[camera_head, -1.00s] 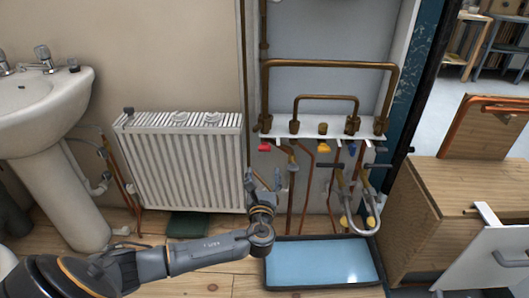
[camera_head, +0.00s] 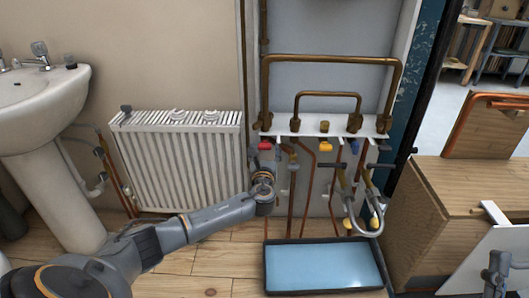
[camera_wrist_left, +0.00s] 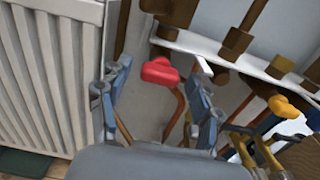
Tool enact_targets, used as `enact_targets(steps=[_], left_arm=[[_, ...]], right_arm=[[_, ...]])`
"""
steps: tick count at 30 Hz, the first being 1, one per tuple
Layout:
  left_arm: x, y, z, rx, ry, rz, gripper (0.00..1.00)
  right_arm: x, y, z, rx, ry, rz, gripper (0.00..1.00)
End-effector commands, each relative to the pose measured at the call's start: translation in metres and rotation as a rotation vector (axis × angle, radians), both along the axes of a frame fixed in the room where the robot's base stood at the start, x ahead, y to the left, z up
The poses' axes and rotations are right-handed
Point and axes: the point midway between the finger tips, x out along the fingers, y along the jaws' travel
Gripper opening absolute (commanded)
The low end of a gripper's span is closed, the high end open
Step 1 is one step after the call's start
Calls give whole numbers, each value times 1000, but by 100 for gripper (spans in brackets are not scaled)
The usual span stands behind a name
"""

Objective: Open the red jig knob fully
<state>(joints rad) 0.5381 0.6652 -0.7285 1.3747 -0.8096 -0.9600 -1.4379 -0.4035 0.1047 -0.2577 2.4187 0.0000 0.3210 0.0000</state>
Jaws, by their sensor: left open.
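The red jig knob (camera_head: 265,146) sits at the left end of the white pipe bracket, below the copper pipes. My left gripper (camera_head: 263,164) is just below it in the head view, pointing up at the board. In the left wrist view the red knob (camera_wrist_left: 160,72) shows between the two open blue-grey fingers, near their tips. A gap shows on each side, and I see no contact. A dark grey part (camera_head: 496,270) at the lower right edge of the head view looks like my right gripper; its jaws are unclear.
A yellow knob (camera_head: 326,146) and hanging grey hoses (camera_head: 362,215) are right of the red knob. A white radiator (camera_head: 180,160) stands close on the left. A blue tray (camera_head: 325,266) lies on the floor below. A wooden cabinet (camera_head: 450,200) is at the right.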

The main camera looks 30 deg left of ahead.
Motion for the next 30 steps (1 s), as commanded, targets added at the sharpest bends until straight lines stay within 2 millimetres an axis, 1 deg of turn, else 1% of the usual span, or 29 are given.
enact_targets(steps=[7,8,9,11,12,14,15,16,23,30], left_arm=[[0,0,0,-1,1,0,64],[0,0,0,-1,1,0,62],[0,0,0,-1,1,0,54],[0,0,0,-1,1,0,42],[0,0,0,-1,1,0,34],[0,0,0,-1,1,0,21],[0,0,0,-1,1,0,13],[0,0,0,-1,1,0,10],[0,0,0,-12,-6,1,10],[0,0,-1,-93,-53,1,10]], right_arm=[[-1,0,1,2,-6,0,39],[-1,0,1,2,-6,0,39],[-1,0,1,2,-6,0,39],[-1,0,1,2,-6,0,39],[-1,0,1,2,-6,0,39],[-1,0,1,2,-6,0,39],[-1,0,1,2,-6,0,39],[-1,0,1,2,-6,0,39],[0,0,1,1,-5,0,39],[1,0,0,-1,2,-1,39]])
